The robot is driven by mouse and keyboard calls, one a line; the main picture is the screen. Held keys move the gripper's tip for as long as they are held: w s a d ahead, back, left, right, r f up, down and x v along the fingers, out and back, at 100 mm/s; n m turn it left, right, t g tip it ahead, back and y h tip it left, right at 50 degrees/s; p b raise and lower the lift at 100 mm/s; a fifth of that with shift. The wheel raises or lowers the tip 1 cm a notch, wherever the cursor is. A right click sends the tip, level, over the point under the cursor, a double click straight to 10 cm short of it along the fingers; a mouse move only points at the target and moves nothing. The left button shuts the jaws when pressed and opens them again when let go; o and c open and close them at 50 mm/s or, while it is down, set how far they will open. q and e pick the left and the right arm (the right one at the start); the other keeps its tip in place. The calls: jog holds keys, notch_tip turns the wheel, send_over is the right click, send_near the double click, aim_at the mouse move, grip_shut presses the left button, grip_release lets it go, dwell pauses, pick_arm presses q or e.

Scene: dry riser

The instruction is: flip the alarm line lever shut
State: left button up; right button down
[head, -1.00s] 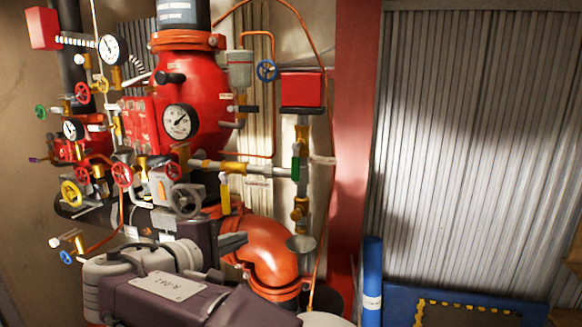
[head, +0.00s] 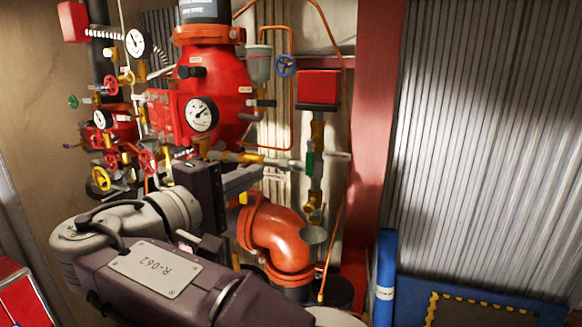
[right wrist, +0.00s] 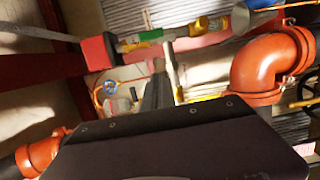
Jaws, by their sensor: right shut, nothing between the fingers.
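The pipework holds two coloured valve levers. A green lever (head: 310,163) hangs upright on the vertical brass and grey pipe below a red box. A yellow lever (head: 243,197) is mostly hidden behind my right gripper. I cannot tell from labels which one is the alarm line lever. My right gripper (head: 256,173) is shut and empty, its fingers pointing right, just in front of the horizontal brass pipe (head: 265,160) and left of the green lever. In the right wrist view the shut fingers (right wrist: 158,88) point towards the pipes, with green (right wrist: 150,35) beyond them. My left gripper is out of view.
A large red valve body (head: 215,80) with a white gauge (head: 201,115) stands behind my arm. An orange elbow pipe (head: 278,235) lies below the gripper. A red box (head: 318,87) sits above right. Open space lies before the corrugated wall (head: 490,150).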

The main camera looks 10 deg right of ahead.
aim_at(291, 169)
jog(key=d, duration=0.2)
jog(key=w+d+p, duration=0.1)
jog(key=d, duration=0.4)
jog(key=shift+w+d+p, duration=0.4)
jog(key=shift+w+f, duration=0.1)
jog(key=shift+w, duration=0.1)
